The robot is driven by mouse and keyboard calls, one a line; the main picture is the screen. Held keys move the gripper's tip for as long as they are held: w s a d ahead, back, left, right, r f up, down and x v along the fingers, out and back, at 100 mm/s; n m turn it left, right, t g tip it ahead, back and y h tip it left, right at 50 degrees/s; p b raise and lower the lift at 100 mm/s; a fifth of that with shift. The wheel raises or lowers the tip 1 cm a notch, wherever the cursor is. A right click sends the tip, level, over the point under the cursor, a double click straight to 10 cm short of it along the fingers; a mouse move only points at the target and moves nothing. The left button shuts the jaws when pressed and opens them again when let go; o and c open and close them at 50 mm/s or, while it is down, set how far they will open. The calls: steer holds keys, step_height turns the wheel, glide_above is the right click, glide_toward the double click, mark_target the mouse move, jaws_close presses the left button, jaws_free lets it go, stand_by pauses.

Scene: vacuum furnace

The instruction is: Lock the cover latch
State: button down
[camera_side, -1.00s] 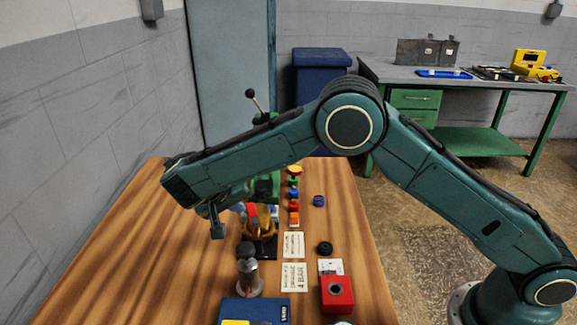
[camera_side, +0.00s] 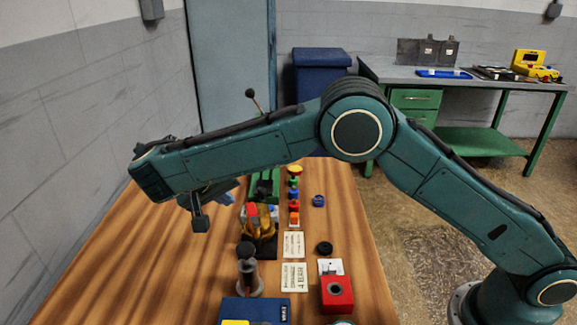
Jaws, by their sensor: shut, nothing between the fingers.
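My gripper (camera_side: 200,218) hangs at the left end of my arm, over the left part of the wooden table (camera_side: 130,265). It is shut and holds nothing. It is apart from the gold-coloured device with a red part (camera_side: 252,218), which stands to its right on a dark base. A green machine (camera_side: 265,187) stands behind that device, partly hidden by my arm. A lever with a black ball (camera_side: 250,94) shows above my arm. I cannot make out which part is the cover latch or how it stands.
A grey metal piece (camera_side: 249,278), a blue box (camera_side: 255,311) and a red box (camera_side: 337,294) stand near the front. Several coloured buttons (camera_side: 294,194) form a column, with a blue knob (camera_side: 318,201) beside them. The table's left side is clear.

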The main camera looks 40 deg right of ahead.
steer(key=shift+s+a+r, duration=0.15)
steer(key=shift+a+r, duration=0.2)
steer(key=shift+r, duration=0.15)
steer(key=shift+d+r, duration=0.1)
